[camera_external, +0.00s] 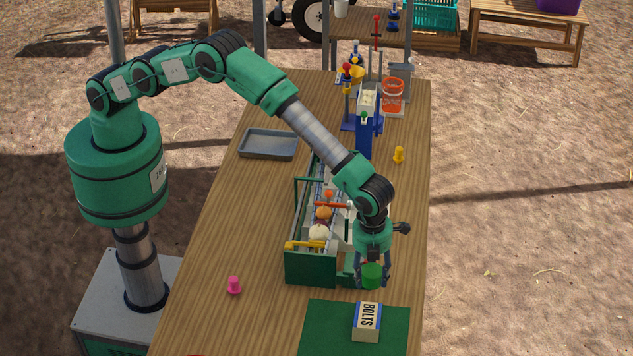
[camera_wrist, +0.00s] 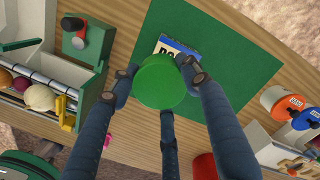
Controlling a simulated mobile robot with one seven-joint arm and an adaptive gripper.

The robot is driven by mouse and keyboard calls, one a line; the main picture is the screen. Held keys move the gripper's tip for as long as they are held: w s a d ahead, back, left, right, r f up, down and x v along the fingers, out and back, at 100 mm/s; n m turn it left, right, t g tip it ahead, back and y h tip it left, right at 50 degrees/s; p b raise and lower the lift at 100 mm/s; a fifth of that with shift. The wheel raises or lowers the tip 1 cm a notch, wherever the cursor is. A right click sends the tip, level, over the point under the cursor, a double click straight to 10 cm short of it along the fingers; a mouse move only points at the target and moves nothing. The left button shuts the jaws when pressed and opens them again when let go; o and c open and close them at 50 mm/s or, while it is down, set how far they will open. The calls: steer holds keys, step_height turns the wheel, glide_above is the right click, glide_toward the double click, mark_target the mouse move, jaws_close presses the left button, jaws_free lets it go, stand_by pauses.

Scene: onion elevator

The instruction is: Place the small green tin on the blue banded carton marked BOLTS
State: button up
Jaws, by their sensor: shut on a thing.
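The small green tin (camera_external: 372,275) is between the fingers of my gripper (camera_external: 372,268), which is shut on it. In the wrist view the tin (camera_wrist: 161,82) shows its round green top, with dark fingers around it. The blue banded carton marked BOLTS (camera_external: 367,323) lies on a green mat (camera_external: 325,325) near the front of the table. The tin is in the air, a little behind the carton in the outside view. In the wrist view the tin and fingers partly cover the carton (camera_wrist: 172,45).
A green-framed onion elevator (camera_external: 310,268) stands just left of and behind my gripper. A grey tray (camera_external: 268,144) lies at back left. The mat around the carton is bare.

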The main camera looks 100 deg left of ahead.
glide_above(369, 306)
steer(key=shift+d+f, duration=0.2)
steer(key=shift+f, duration=2.85)
steer(key=shift+s+f, duration=0.1)
steer(key=shift+f, duration=1.8)
steer(key=shift+f, duration=0.15)
steer(key=o, duration=1.2)
steer(key=r, duration=1.2)
steer(key=shift+s+d+r, duration=0.15)
steer(key=shift+s+d, duration=0.05)
steer(key=shift+d, duration=0.1)
